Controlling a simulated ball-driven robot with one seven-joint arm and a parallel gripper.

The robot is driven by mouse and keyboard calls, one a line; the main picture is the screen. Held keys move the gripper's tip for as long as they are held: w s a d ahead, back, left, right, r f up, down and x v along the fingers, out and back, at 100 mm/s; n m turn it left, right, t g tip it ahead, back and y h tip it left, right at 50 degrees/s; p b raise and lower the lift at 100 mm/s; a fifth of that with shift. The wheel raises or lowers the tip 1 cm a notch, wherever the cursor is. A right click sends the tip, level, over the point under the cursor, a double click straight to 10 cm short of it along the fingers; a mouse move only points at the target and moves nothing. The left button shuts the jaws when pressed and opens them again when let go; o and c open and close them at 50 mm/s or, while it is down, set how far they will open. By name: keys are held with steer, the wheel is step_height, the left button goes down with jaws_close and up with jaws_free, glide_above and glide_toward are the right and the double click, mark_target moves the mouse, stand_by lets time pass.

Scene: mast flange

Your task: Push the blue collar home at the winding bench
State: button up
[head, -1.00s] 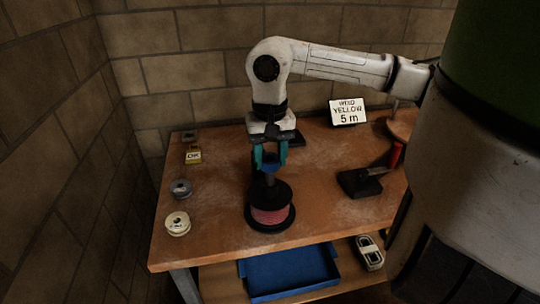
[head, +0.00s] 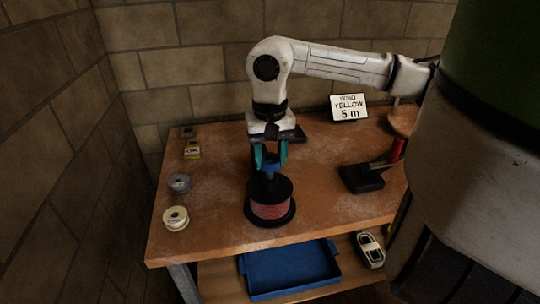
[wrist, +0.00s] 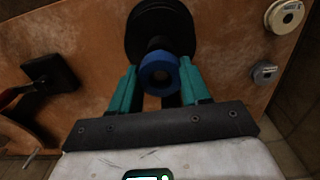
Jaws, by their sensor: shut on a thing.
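The blue collar (head: 271,168) is a short ring between the two teal fingers of my gripper (head: 270,160), which is shut on it. In the wrist view the collar (wrist: 158,60) faces me with its round hole open, between the fingertips (wrist: 160,80). Just below it in the head view stands a black spool with pink-red wire (head: 270,211), its dark hub pointing up at the collar. The spool also shows in the wrist view (wrist: 160,18), with a dark stub by the collar. Whether the collar is around the hub cannot be told.
A black fixture (head: 362,179) stands at right, and a "YELLOW 5 m" sign (head: 348,107) behind. A blue tray (head: 290,268) is below.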

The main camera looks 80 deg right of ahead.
mark_target(271, 162)
steer(key=shift+f+b, duration=1.4)
steer(key=shift+f, duration=0.05)
steer(key=o, duration=1.1)
step_height(271, 162, up, 11)
steer(key=shift+f, duration=0.1)
